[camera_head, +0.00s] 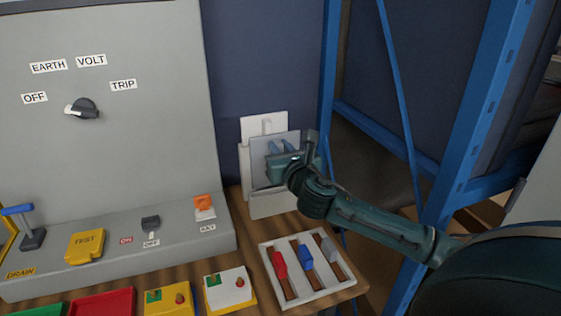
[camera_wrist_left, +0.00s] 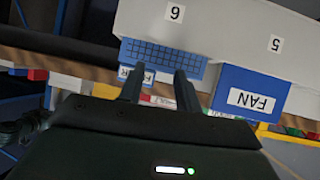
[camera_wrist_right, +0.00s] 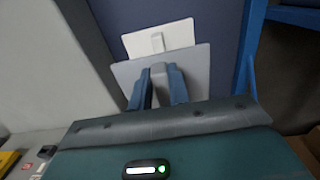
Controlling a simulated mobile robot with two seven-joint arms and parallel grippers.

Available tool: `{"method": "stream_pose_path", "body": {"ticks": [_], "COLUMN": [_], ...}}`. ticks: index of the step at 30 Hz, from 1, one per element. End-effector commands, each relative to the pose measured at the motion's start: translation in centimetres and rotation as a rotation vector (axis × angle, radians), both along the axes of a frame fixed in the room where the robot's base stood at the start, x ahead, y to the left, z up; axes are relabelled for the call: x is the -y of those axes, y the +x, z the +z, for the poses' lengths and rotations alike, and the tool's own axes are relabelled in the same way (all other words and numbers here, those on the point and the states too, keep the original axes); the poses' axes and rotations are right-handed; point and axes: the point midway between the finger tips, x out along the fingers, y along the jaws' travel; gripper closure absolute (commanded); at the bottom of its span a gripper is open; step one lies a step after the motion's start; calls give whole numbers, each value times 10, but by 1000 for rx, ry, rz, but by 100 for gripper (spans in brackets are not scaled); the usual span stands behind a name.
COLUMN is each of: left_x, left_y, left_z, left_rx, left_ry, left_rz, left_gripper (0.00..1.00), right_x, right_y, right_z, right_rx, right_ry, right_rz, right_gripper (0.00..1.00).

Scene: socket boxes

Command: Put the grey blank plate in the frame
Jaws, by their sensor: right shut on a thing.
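A flat grey blank plate (camera_head: 262,146) stands roughly upright at the pale holder (camera_head: 275,206) beside the big grey panel. My right gripper (camera_head: 283,150) is shut on the plate's raised grip. In the right wrist view the grey plate (camera_wrist_right: 198,62) is seen behind my fingers (camera_wrist_right: 158,88), with the grip between them. A white plate with a small tab (camera_head: 264,127) stands behind it. I cannot tell whether the grey plate touches the holder. No empty frame is clearly seen. My left gripper (camera_wrist_left: 160,90) shows only in its own wrist view, with fingers apart and nothing visible between them.
A white tray (camera_head: 308,295) with red, blue and grey handles lies in front of the holder. The grey panel (camera_head: 130,60) with a rotary switch stands left. Blue rack posts (camera_head: 470,110) stand right. In the left wrist view a blue FAN box (camera_wrist_left: 250,95) is near.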

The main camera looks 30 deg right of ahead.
Motion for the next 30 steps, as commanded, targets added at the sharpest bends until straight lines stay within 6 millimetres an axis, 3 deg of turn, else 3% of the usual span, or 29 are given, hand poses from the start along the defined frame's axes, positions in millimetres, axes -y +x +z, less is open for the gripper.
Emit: {"method": "stream_pose_path", "body": {"ticks": [4,18,30], "left_x": [-1,0,-3], "left_y": [-1,2,6], "left_z": [-3,8,5], "left_rx": [-9,-1,0], "left_ry": [5,-1,-1], "left_rz": [-1,5,20], "left_gripper": [66,66,66], "right_x": [0,0,0], "right_y": [0,0,0], "right_z": [9,9,8], "right_rx": [2,0,1], "right_ry": [-1,0,0], "right_rz": [0,0,1], "right_gripper": [100,100,100]}}
